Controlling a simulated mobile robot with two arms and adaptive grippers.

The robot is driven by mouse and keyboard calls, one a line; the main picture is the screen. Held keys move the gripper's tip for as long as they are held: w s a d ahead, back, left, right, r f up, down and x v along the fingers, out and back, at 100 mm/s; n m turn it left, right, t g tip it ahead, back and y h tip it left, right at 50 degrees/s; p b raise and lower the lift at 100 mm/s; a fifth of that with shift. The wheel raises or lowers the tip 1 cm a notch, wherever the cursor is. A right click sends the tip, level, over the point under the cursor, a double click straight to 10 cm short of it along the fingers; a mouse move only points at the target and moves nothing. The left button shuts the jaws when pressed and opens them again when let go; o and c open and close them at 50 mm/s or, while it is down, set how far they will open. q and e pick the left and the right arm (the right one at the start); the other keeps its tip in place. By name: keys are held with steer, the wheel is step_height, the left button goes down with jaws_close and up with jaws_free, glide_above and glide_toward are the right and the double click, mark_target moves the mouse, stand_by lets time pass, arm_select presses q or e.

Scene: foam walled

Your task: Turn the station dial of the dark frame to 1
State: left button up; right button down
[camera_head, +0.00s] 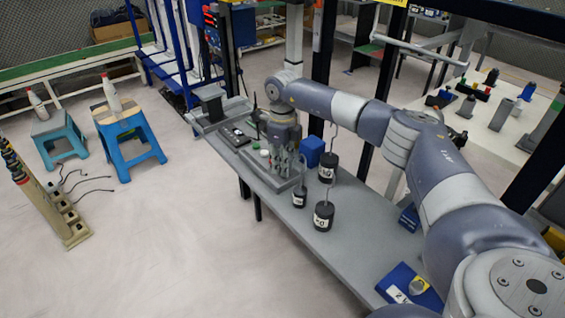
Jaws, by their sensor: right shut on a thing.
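My right arm reaches in from the right, and its right gripper (285,162) points down over a grey plate (279,186) on the long grey table. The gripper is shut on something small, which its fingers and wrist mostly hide. I cannot tell what that thing is. A flat dark frame-like panel (234,136) with pale markings lies just left of the gripper. I cannot make out a dial or its numbers; the view is too small and partly blocked. My left gripper is not in view.
Black weights with hooked rods (323,216) stand right of the gripper, with a blue block (312,151) behind them. A blue box (408,287) lies at the table's near end. Stools (130,140) with bottles stand left.

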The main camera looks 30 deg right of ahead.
steer(key=shift+n, duration=1.6)
steer(key=shift+r, duration=0.1)
